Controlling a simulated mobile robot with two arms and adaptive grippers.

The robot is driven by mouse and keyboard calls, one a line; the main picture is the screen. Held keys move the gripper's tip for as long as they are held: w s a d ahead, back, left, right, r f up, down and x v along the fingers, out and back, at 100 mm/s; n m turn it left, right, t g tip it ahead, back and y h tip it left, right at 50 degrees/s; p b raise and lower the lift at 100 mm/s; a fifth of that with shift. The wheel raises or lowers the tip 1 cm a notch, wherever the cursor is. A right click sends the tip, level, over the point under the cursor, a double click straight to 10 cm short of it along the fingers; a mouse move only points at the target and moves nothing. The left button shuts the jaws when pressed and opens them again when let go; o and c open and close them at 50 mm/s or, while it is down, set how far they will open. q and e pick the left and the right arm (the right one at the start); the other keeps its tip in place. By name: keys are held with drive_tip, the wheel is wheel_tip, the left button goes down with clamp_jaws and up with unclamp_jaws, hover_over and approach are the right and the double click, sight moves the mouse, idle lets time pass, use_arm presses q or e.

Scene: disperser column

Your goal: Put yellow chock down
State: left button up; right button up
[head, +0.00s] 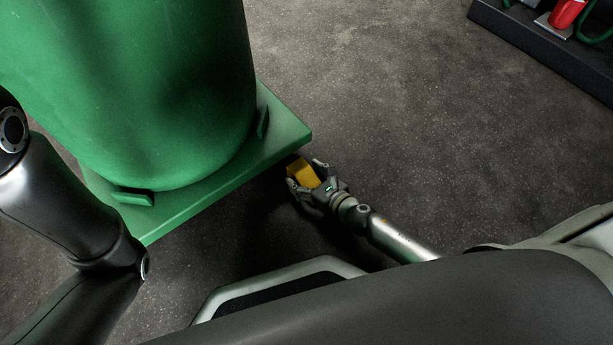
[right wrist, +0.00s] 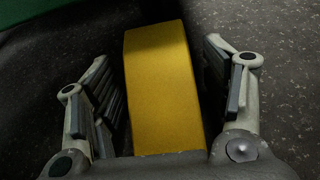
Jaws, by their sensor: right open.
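The yellow chock (head: 302,174) is beside the near right corner of the green column's base, low by the dark floor. In the right wrist view the chock (right wrist: 163,85) is a long yellow block between my right gripper's fingers. Whether the chock's underside touches the floor is hidden. My left arm shows at the left of the head view, but its gripper is not in view.
The green column (head: 150,80) stands on a square green base plate (head: 285,130) at the upper left. A dark platform (head: 550,45) with a red object (head: 567,13) is at the top right. The speckled floor (head: 400,110) between them is clear.

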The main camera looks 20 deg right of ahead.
drive_tip(key=shift+r, duration=0.1)
drive_tip(key=shift+s+r, duration=0.1)
drive_tip(key=shift+r, duration=0.05)
drive_tip(key=p+v, duration=0.3)
drive_tip(key=v, duration=0.8)
drive_tip(key=shift+s+d, duration=0.1)
drive_tip(key=shift+s, duration=0.1)
drive_tip(key=shift+s+r, duration=0.1)
drive_tip(key=shift+s, duration=0.05)
drive_tip(key=shift+d, duration=0.1)
drive_tip(key=shift+s, duration=0.1)
